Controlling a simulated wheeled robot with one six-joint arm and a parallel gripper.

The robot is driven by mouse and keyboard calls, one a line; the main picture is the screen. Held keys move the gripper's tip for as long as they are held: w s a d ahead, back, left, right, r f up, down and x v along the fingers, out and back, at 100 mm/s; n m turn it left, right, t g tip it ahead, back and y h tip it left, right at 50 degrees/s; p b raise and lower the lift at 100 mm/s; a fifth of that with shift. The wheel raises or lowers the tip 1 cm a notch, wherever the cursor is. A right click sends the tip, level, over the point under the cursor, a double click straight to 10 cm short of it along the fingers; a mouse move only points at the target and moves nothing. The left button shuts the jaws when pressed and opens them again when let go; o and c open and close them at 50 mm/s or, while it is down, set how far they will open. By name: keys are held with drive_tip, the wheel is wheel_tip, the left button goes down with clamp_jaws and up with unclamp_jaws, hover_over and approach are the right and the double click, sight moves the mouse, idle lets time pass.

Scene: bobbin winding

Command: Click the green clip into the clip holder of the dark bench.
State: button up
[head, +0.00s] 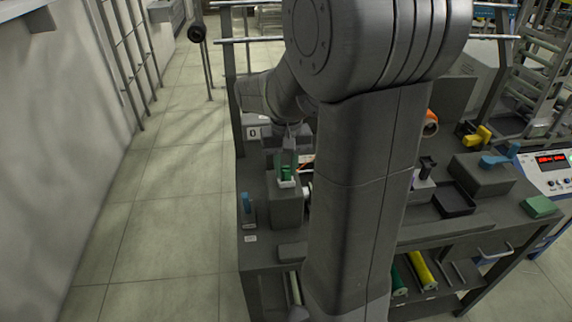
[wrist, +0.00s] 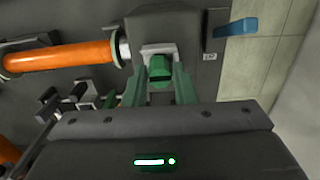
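The green clip (wrist: 160,68) sits at the white-edged clip holder (wrist: 148,48) on top of a dark block of the bench; whether it is fully clicked in, I cannot tell. In the head view the clip (head: 287,174) shows small, upright on the same block. My gripper (wrist: 159,72) is directly over it, with one finger on each side of the clip. A narrow gap shows between each finger and the clip, so the gripper looks open around it. The dark bench (head: 268,248) carries the block.
An orange roll (wrist: 62,57) lies beside the block. A blue lever (wrist: 236,27) stands near the bench edge. A dark tray (head: 453,200), a green block (head: 538,206) and a control box with red digits (head: 553,163) are at the right. Floor is clear at left.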

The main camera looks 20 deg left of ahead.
drive_tip(key=c, duration=0.4)
wheel_tip(320, 180, up, 5)
drive_tip(key=p, duration=0.4)
drive_tip(key=shift+f, duration=0.15)
drive_tip(key=shift+f, duration=0.1)
